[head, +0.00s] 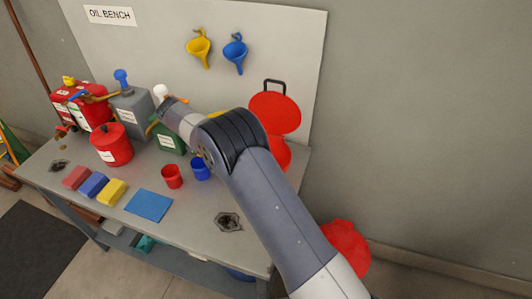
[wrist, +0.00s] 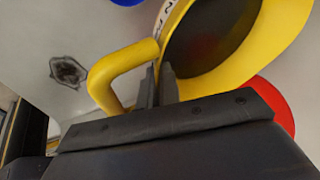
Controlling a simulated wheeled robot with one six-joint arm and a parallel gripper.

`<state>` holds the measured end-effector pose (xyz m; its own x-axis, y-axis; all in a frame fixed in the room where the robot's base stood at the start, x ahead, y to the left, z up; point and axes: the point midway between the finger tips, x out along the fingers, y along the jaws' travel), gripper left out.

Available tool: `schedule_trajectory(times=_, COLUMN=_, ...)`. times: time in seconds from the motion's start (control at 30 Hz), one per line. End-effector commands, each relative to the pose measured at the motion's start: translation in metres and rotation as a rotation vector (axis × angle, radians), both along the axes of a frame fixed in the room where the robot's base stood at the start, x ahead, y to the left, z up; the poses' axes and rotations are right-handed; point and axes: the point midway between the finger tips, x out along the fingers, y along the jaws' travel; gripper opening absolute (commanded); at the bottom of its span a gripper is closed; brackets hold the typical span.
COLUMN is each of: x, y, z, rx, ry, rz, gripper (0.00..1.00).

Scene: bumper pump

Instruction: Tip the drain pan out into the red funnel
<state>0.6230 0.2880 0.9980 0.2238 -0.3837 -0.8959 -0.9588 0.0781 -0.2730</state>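In the wrist view, a yellow vessel (wrist: 281,42) with a loop handle and partly seen lettering, apparently the drain pan, has a dark interior facing me. My gripper's fingers (wrist: 160,88) are close together at its handle, beside the vessel wall. No red funnel is clearly recognisable. A red object (head: 345,246) beyond the bench's right end is partly hidden by my arm.
A red disc with a black handle (head: 275,112) stands above a red body at the bench's back right. A red cup (head: 172,177) and blue cup (head: 200,169) stand mid-bench. A dark patch (head: 228,222) marks the bench front.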

Motion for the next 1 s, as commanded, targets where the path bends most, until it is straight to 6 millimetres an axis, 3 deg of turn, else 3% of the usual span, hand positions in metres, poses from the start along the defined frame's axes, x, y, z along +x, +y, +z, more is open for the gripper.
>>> schedule_trajectory(times=0.47, x=-0.007, y=-0.020, z=-0.002, rx=0.177, ry=-0.067, rz=-0.004, gripper=0.00)
schedule_trajectory(times=0.7, x=-0.012, y=-0.037, z=0.013, rx=0.326, ry=-0.118, rz=-0.002, gripper=0.00)
schedule_trajectory(times=0.73, x=-0.013, y=-0.040, z=0.023, rx=0.343, ry=-0.126, rz=-0.001, gripper=0.00)
schedule_trajectory(times=0.8, x=-0.013, y=-0.043, z=0.068, rx=0.378, ry=-0.140, rz=0.000, gripper=0.00)
schedule_trajectory(times=1.0, x=-0.018, y=-0.057, z=0.134, rx=0.473, ry=-0.170, rz=0.003, gripper=0.00)
